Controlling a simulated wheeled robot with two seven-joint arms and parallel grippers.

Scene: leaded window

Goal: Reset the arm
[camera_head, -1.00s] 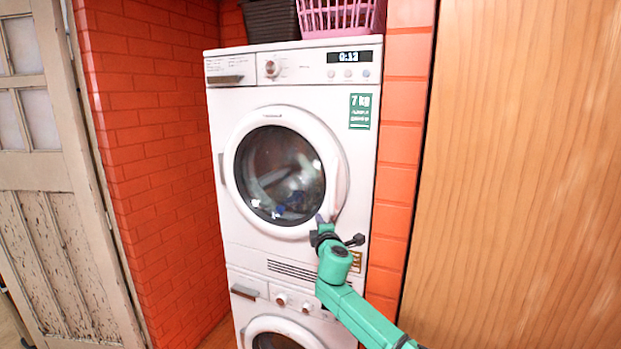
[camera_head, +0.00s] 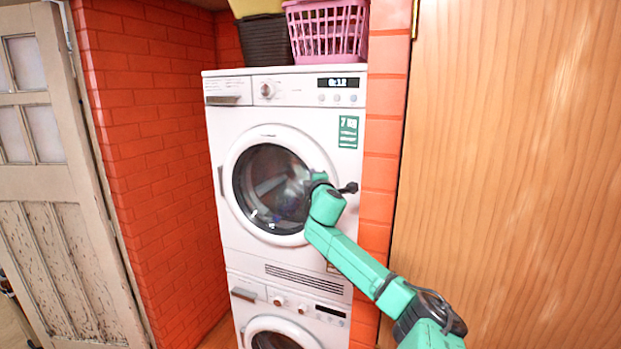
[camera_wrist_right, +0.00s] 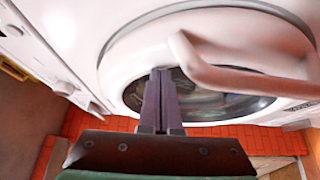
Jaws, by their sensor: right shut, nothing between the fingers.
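My right arm (camera_head: 350,262) is green and comes in from the lower right in the head view. Its gripper (camera_head: 318,178) is in front of the right side of the upper washing machine's round door (camera_head: 238,205); the fingertips are mostly hidden there by the wrist. In the right wrist view the two dark fingers (camera_wrist_right: 160,100) are together with nothing between them. They point at the door, beside its curved handle (camera_wrist_right: 225,78). I cannot tell whether they touch the door. My left gripper is not in view.
The upper white machine (camera_head: 225,125) stands on a second one (camera_head: 250,303) in a red brick alcove (camera_head: 150,150). A pink basket (camera_head: 328,32) and a dark basket (camera_head: 266,40) sit on top. A wooden panel (camera_head: 510,150) is at right, a worn door (camera_head: 50,200) at left.

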